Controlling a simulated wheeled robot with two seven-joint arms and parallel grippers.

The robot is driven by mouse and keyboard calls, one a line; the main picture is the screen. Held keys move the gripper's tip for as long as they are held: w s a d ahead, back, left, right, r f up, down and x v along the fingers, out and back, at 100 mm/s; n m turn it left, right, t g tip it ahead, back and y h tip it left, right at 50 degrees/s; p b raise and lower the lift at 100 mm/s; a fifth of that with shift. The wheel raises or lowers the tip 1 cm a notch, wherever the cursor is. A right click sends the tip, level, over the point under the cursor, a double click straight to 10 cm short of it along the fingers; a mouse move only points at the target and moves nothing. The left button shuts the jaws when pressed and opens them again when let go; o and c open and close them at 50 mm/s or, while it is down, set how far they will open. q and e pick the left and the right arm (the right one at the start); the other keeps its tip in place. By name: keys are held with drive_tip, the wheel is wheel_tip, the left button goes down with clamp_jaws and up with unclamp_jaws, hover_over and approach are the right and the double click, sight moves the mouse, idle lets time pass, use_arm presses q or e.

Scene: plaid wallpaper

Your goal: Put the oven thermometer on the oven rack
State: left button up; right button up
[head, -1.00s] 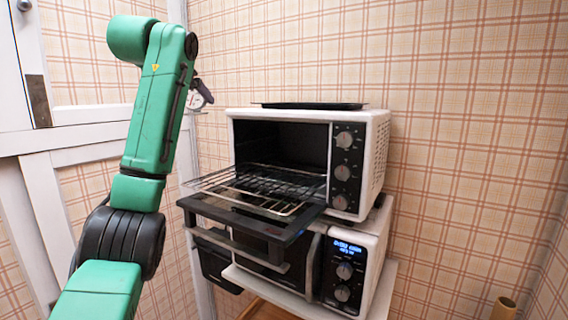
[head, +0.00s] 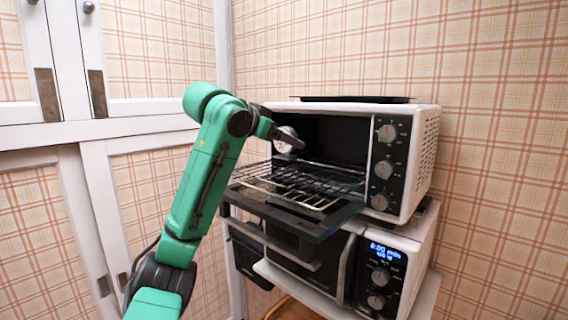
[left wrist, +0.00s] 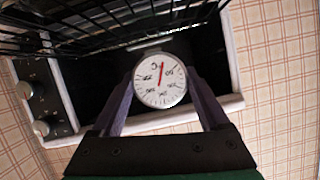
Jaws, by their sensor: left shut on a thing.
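The oven thermometer (left wrist: 160,82) has a round white dial with a red needle. It sits between the two fingers of my left gripper (left wrist: 162,92) in the left wrist view. In the head view the thermometer (head: 288,140) is at the left part of the open oven mouth, above the rack. My left gripper (head: 290,138) is shut on it. The oven rack (head: 300,182) is a wire grid pulled partly out over the lowered door; it also shows in the left wrist view (left wrist: 100,25). The thermometer appears apart from the rack. My right gripper is out of view.
The white toaster oven (head: 425,160) stands on a second appliance (head: 385,262) with a lit display. The oven door (head: 300,222) is folded down under the rack. A dark tray (head: 355,99) lies on top. White cabinets (head: 110,130) are at the left.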

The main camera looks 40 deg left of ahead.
sight(283, 151)
use_arm(q)
wheel_tip(283, 151, down, 3)
drive_tip(key=shift+d+f+b, duration=0.1)
drive_tip(key=shift+f+b, duration=0.05)
drive_tip(key=shift+b, duration=0.3)
drive_tip(key=o, duration=1.2)
drive_tip(key=shift+o, duration=0.2)
drive_tip(key=shift+s, duration=0.1)
drive_tip(key=b+v, duration=0.1)
drive_tip(key=v, duration=1.1)
drive_tip(key=shift+b, duration=0.3)
